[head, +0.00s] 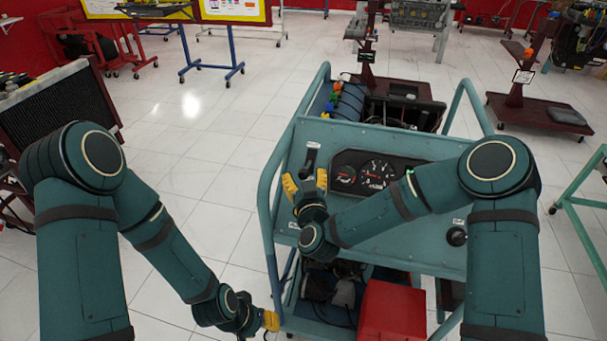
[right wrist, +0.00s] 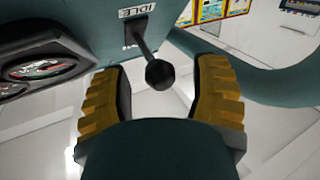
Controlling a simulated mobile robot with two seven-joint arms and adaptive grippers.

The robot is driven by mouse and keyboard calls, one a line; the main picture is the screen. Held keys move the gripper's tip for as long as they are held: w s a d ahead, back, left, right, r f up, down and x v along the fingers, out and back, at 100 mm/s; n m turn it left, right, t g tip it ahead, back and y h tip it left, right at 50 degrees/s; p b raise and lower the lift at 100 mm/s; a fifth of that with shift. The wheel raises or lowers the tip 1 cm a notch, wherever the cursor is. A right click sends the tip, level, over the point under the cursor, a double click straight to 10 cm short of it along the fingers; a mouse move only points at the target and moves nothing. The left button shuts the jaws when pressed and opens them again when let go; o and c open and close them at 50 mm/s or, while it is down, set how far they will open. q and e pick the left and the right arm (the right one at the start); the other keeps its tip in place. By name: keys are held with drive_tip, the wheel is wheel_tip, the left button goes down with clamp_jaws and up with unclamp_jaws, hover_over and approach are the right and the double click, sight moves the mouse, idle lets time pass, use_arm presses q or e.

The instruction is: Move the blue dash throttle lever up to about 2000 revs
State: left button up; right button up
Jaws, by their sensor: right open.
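The throttle lever (right wrist: 146,46) is a dark rod with a round black knob, rising from a slot beside an IDLE label on the blue-green dash (head: 400,222). In the right wrist view the knob lies between the two yellow fingers of my right gripper (right wrist: 162,98), with gaps on both sides. In the head view the lever (head: 311,156) shows just beyond my right gripper (head: 306,184), which is open and empty. The gauge cluster (head: 378,171) is right of it; its reading is too small to tell. My left gripper (head: 270,321) hangs low left, its fingers mostly hidden.
A bent tube frame (head: 270,215) runs along the dash's left side. A red box (head: 393,312) sits below the panel. A black knob (head: 456,236) is on the dash at right, near my right arm. Clear tiled floor lies to the left.

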drive_tip(key=shift+w, duration=0.7)
drive_tip(key=shift+c, duration=0.4)
clamp_jaws()
drive_tip(key=r+g+p, duration=0.1)
drive_tip(key=p, duration=0.2)
drive_tip(key=w+r+m+g+p, duration=0.1)
drive_tip(key=r+g+p, duration=0.1)
drive_tip(key=p, duration=0.1)
drive_tip(key=shift+g+p, duration=0.3)
drive_tip(key=shift+p, duration=0.1)
drive_tip(key=shift+w+d+r+m+g+p, duration=0.1)
drive_tip(key=shift+w+m+g+p, duration=0.1)
drive_tip(key=shift+m+g+p, duration=0.3)
use_arm(q)
wheel_tip(320, 180, up, 8)
drive_tip(key=w, duration=0.2)
drive_tip(key=shift+w+a+t, duration=0.15)
drive_tip(key=shift+a+t, duration=0.1)
drive_tip(key=shift+t, duration=0.15)
drive_tip(key=shift+f, duration=0.1)
use_arm(e)
drive_tip(key=shift+o, duration=0.4)
unclamp_jaws()
